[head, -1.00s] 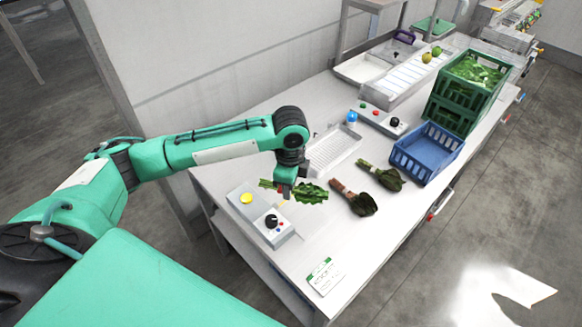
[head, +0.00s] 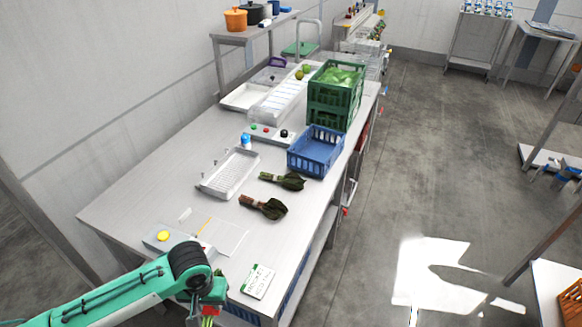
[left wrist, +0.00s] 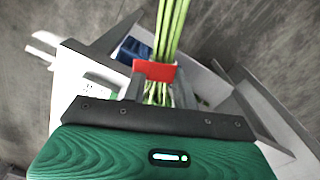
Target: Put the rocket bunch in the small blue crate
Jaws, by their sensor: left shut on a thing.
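The small blue crate (head: 316,152) stands on the table's right side, just in front of the stacked green crates, and looks empty. My left gripper (head: 208,308) is low in the head view, at or just off the table's near end. It is shut on the rocket bunch (head: 208,321), mostly cut off by the frame's lower edge. In the left wrist view the bunch's green stems (left wrist: 170,30) run up from between the fingers (left wrist: 153,82), with a red band across them. Its leaves are hidden. The right gripper is not in view.
Two dark leafy bunches, one nearer (head: 265,207) and one farther (head: 283,181), lie between gripper and crate. A white rack tray (head: 229,173) is left of them. Stacked green crates (head: 334,100) hold greens. A small sign (head: 258,281) lies near the front edge.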

